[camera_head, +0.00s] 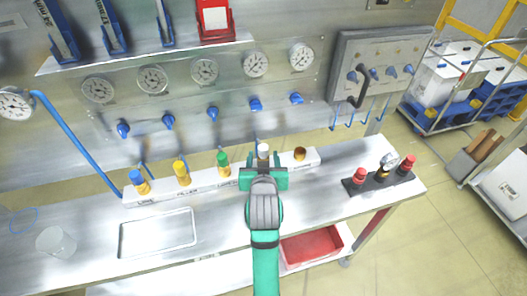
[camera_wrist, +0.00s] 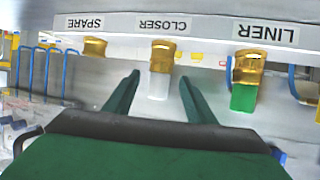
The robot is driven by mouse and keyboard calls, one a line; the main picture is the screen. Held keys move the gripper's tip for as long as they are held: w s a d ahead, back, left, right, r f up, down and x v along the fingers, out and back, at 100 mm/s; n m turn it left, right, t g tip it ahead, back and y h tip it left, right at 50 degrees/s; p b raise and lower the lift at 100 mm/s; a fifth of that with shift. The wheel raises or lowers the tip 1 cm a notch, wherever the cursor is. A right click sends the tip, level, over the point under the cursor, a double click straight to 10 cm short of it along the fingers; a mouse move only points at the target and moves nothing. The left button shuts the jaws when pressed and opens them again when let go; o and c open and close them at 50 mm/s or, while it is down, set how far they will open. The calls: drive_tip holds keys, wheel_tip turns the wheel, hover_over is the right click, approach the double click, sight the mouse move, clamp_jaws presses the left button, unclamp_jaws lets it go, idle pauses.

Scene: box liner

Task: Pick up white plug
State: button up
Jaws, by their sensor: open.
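The white plug (camera_head: 263,150) stands in the long pale strip on the bench, at the place right of the green plug. In the wrist view the white plug (camera_wrist: 158,86) shows with a brass fitting at the socket labelled CLOSER. My gripper (camera_head: 264,174) is open and empty in front of the plug. In the wrist view the two green fingers of my gripper (camera_wrist: 159,88) point toward it, one on each side, with gaps between. The pictures show no clear contact. In the head view my gripper hides the plug's lower part.
A green plug (camera_head: 223,160) stands left, at LINER in the wrist view. Yellow (camera_head: 181,170) and blue (camera_head: 138,180) plugs are further left. A brass fitting (camera_head: 300,154) labelled SPARE is right. A dark block (camera_head: 377,180) with red-topped parts stands at the bench's right.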

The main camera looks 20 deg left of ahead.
drive_tip(key=shift+x, duration=3.45)
drive_tip(key=c, duration=1.2)
